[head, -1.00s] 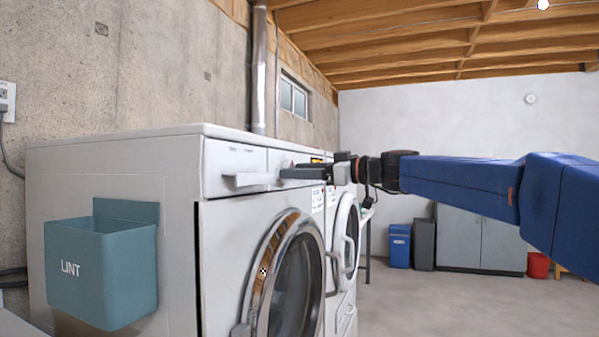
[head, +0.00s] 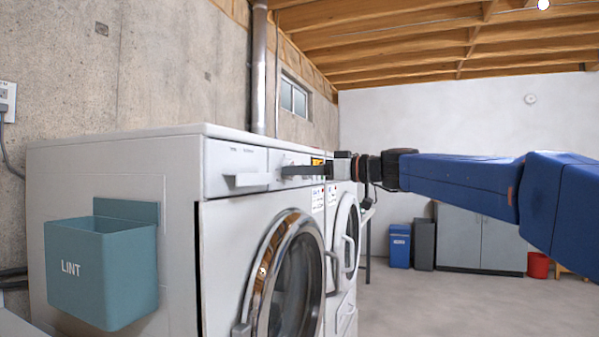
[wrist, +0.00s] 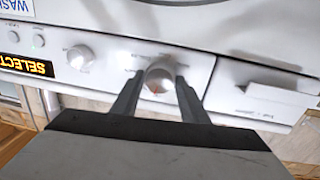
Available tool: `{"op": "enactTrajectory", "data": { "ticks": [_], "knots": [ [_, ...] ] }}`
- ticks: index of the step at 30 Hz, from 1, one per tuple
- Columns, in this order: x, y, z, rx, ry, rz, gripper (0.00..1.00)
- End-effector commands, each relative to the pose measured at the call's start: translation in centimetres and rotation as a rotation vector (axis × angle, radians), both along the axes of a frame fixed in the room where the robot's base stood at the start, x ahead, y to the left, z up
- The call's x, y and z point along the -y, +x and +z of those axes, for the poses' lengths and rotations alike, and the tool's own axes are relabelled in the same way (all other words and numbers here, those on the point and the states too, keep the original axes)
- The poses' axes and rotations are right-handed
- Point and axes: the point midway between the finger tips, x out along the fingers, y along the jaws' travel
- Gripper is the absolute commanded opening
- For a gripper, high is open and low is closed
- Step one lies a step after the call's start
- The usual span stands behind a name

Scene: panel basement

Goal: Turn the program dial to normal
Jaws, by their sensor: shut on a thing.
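The program dial (wrist: 160,76) is a round silver-white knob with a small red mark on its face, on the white washer's (wrist: 206,72) control panel. My gripper (wrist: 157,84) has one dark finger on each side of this dial and is shut on it. The fingers partly cover the panel around it, and the printed labels there are too blurred to read.
A second knob (wrist: 80,55), small buttons and a display reading SELECT (wrist: 27,65) sit left of the dial in the wrist view. A drawer handle (wrist: 268,100) juts out on the right. A teal lint bin (head: 104,268) hangs on the washer's side. Open floor lies right.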

Motion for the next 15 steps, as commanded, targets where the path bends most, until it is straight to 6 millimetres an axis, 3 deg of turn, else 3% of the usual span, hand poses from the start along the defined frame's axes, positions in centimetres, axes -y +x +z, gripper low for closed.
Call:
{"op": "enactTrajectory", "data": {
  "ticks": [15],
  "knots": [
    [0.02, 0.04, 0.1, -0.392, 0.142, -0.001, 0.18]
  ]
}}
